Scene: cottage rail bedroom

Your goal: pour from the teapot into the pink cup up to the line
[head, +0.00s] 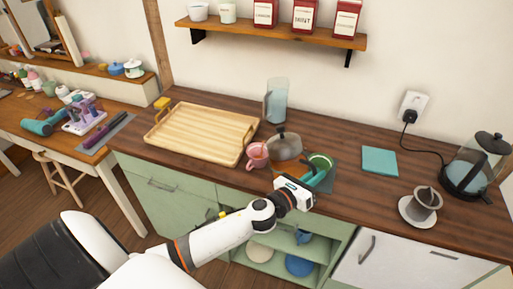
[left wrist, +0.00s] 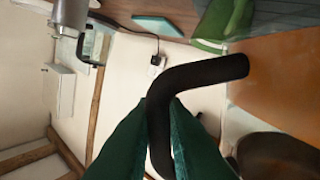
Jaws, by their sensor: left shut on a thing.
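The teapot, with a grey lid (head: 284,141) and an orange-brown body (head: 287,168), is at the counter's middle. My left gripper (head: 304,175) is at its right side, shut on the black handle (left wrist: 205,75), which passes between my green fingers in the left wrist view. The orange body (left wrist: 285,75) fills that view's right side. The pink cup (head: 257,154) stands upright just left of the teapot. Its inside, its line and the spout cannot be made out. I cannot tell whether the teapot is tilted or lifted. My right gripper is not in view.
A green cup (head: 321,161) stands close right of the teapot. A wooden tray (head: 205,132) lies left, a clear pitcher (head: 276,101) stands behind.

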